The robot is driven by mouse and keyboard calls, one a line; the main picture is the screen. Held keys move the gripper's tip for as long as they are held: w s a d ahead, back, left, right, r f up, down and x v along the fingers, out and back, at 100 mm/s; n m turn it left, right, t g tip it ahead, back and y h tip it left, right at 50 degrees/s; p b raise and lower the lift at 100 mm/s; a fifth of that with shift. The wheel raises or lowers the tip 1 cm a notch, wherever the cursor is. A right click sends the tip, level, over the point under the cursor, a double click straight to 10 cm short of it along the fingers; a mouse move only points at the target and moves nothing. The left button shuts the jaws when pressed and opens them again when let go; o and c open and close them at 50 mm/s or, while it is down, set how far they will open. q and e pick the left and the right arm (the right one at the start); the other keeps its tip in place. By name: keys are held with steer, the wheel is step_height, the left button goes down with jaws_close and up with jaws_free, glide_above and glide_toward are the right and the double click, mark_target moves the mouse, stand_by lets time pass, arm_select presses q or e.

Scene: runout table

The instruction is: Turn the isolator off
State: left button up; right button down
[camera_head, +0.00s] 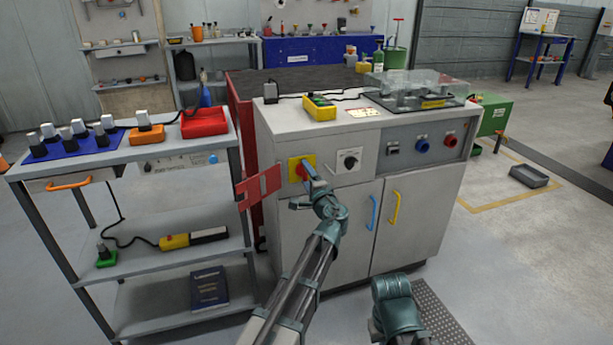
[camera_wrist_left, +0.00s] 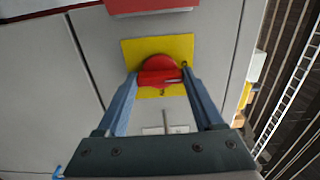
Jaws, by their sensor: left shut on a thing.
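The isolator is a red rotary handle on a square yellow plate (camera_head: 294,162) on the upper front of the grey-white cabinet (camera_head: 275,135). In the left wrist view the red handle (camera_wrist_left: 160,77) lies across the yellow plate (camera_wrist_left: 180,50). My left gripper (camera_head: 306,172) is at the isolator, shut on the red handle, with one blue finger at each end of it in the left wrist view (camera_wrist_left: 159,82). In the head view the gripper hides part of the handle. A teal link of my right arm shows at the bottom; its gripper is not visible.
A red plate (camera_head: 262,185) sticks out left of the isolator. A black rotary switch (camera_head: 349,160) is to its right. Blue (camera_head: 374,212) and yellow (camera_head: 394,208) door handles are below. A grey shelf trolley (camera_head: 150,262) stands close on the left.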

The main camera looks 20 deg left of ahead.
arm_select(q)
steer(key=o, duration=1.4)
steer(key=v, duration=1.3)
steer(key=shift+s+d, duration=0.25)
steer(key=shift+s, duration=0.1)
